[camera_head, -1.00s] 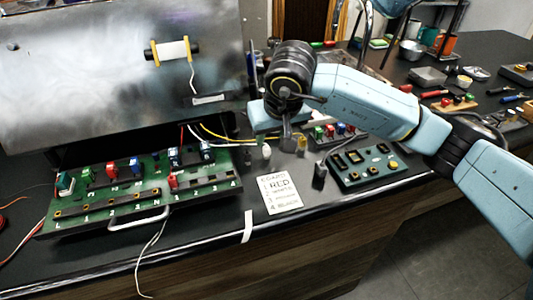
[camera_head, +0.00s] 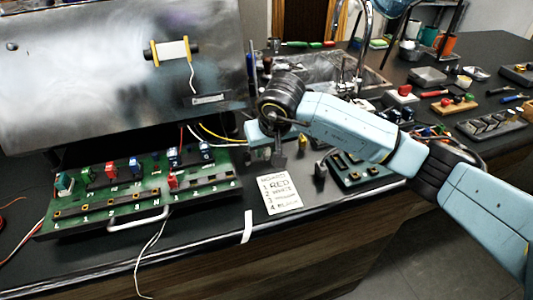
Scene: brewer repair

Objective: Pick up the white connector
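My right gripper (camera_head: 279,163) points down over the counter just right of the green board, at the end of my pale blue arm. Its fingers are small and dark here, and I cannot tell whether they are open or shut. I cannot make out the white connector; the gripper covers the spot where a small white piece stood earlier. A yellow connector (camera_head: 303,143) and a black connector (camera_head: 320,171) stand to the right of the gripper. My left gripper is not in view.
The green board (camera_head: 100,211) with coloured connectors and a handle lies at left under the metal housing (camera_head: 90,70). A lettered card (camera_head: 282,194) lies in front of the gripper. A second dark green board (camera_head: 345,176) is partly behind my arm. Loose wires hang over the front edge.

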